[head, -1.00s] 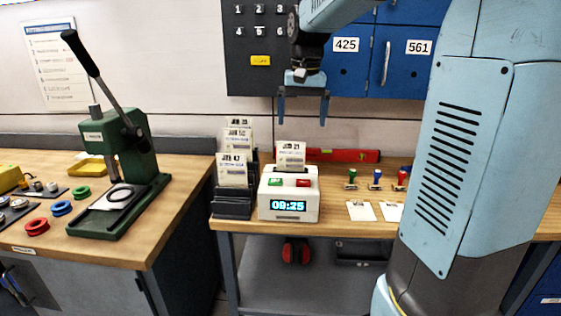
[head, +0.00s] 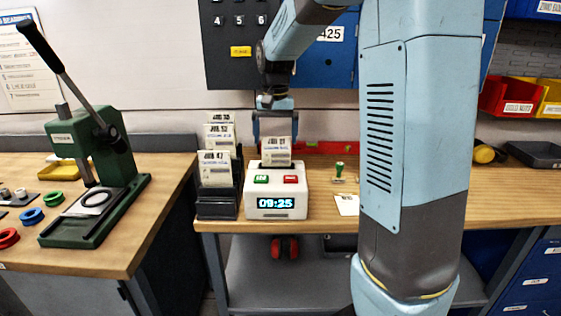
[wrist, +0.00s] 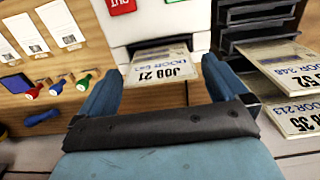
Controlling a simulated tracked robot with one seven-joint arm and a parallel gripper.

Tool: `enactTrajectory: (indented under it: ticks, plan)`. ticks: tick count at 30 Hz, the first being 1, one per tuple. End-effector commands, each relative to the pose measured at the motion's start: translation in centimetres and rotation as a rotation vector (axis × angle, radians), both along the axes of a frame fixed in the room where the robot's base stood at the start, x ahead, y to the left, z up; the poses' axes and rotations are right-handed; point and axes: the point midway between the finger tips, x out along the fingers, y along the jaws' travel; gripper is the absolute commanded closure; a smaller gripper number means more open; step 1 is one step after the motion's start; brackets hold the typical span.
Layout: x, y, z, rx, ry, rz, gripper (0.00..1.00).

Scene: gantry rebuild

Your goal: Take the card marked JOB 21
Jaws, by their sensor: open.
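The card marked JOB 21 (wrist: 160,72) stands upright in the slot of the white time clock (head: 276,206), with its upper part sticking out. Its print is readable in the wrist view; in the head view the card (head: 277,152) is too small to read surely. My gripper (head: 275,128) is open, pointing down just above and behind the card in the head view. In the wrist view my two fingers (wrist: 158,78) are on either side of the card, with gaps between. Nothing is held.
A dark rack (head: 218,205) with several other cards stands close left of the clock. A red level (head: 315,148) lies behind. A green press (head: 95,170) stands on the left bench.

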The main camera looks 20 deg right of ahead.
Motion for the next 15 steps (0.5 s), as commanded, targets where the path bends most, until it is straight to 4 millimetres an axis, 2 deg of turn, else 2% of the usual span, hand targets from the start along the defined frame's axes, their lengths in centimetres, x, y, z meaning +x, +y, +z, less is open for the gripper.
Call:
enactTrajectory:
  ticks: [5, 15]
  plan:
    - [0.0, -0.1, -1.0, -0.001, 0.001, 0.000, 0.00]
    - [0.3, -0.3, -5.1, -0.001, 0.001, 0.001, 0.00]
